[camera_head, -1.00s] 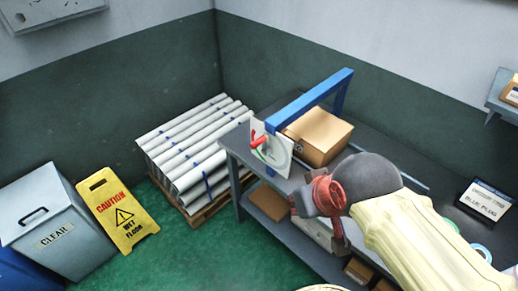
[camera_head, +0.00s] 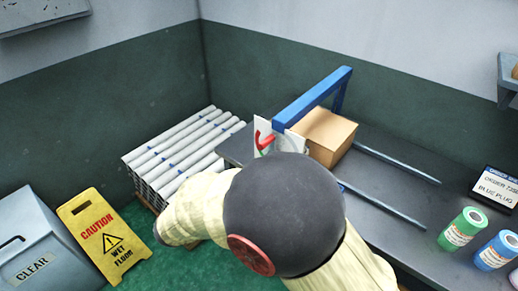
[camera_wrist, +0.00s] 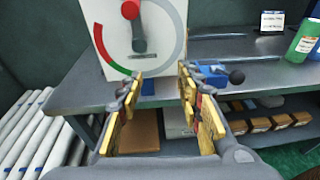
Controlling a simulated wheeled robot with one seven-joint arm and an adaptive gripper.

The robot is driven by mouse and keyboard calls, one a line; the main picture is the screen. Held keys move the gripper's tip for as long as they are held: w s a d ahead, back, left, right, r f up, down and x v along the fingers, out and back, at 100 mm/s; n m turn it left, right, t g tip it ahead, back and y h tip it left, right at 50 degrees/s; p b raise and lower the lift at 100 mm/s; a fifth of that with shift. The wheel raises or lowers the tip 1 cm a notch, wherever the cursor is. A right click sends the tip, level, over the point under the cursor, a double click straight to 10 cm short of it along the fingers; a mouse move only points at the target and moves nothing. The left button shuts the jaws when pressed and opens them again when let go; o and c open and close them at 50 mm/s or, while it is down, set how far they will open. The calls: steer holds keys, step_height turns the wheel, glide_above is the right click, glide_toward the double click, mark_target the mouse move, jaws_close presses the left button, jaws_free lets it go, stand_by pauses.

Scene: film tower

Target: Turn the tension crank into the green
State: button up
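The tension crank's white panel (camera_wrist: 98,45) stands at the bench end in the wrist view. Its crank has a red knob (camera_wrist: 130,10) at the top and a grey hub (camera_wrist: 139,45) below. In the head view the red crank handle (camera_head: 263,137) shows, but my arm hides the gripper and the lower panel.
The grey bench (camera_head: 385,172) carries a blue frame (camera_head: 308,98), a cardboard box (camera_head: 325,135), rails, and green (camera_head: 464,228) and blue (camera_head: 497,250) rolls. White tubes (camera_head: 185,150) lie left of the bench. A yellow wet-floor sign (camera_head: 104,235) stands near a grey bin (camera_head: 35,240).

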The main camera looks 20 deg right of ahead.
mark_target(260, 147)
steer(key=w+a+r+n+t+h, duration=0.1)
steer(key=w+r+n+t+h, duration=0.15)
steer(key=r, duration=0.45)
steer(key=shift+n+y, duration=0.35)
steer(key=b+x, duration=0.2)
steer(key=x, duration=0.4)
steer(key=shift+w+f, duration=0.1)
steer(key=shift+w, duration=0.2)
steer(key=shift+x, duration=0.85)
steer(key=shift+c, duration=1.4)
jaws_close()
